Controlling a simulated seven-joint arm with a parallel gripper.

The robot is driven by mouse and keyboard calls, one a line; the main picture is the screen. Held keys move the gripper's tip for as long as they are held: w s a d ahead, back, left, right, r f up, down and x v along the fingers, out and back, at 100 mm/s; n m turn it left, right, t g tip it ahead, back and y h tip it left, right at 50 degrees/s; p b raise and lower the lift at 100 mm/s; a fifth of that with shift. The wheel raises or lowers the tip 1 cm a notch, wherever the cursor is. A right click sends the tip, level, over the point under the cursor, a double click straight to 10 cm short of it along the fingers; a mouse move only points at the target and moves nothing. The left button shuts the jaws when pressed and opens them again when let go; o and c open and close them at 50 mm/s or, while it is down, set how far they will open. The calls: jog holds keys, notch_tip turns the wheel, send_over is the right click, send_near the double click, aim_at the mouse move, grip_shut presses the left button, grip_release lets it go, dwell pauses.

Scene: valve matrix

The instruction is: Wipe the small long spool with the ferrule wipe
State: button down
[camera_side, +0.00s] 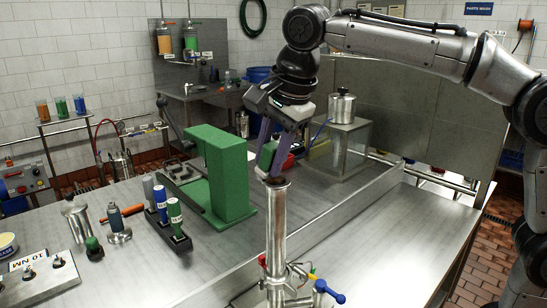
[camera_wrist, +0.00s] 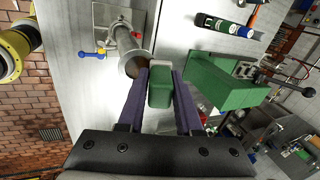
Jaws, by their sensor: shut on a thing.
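A slim steel spool (camera_side: 277,225) with a flared top rim stands upright at the front of the bench in the side view. It also shows in the wrist view (camera_wrist: 123,38), its open mouth facing the camera. My gripper (camera_side: 272,172) is directly above the spool's mouth, pointing down. In the wrist view, the purple fingers of my gripper (camera_wrist: 160,82) are shut on a green block-shaped handle, which I take to be the ferrule wipe (camera_wrist: 160,88). A brown patch shows at the spool's mouth beside the fingertips; whether it touches the rim I cannot tell.
A green C-shaped frame (camera_side: 215,175) stands close behind and left of the spool. Labelled cylinders (camera_side: 175,220) stand on a dark rack left. Blue-handled (camera_side: 330,291) and other coloured valve parts stick out low on the spool. The bench right of it is clear.

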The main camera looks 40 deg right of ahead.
jog(key=shift+r, duration=3)
jog(key=shift+r, duration=1.5)
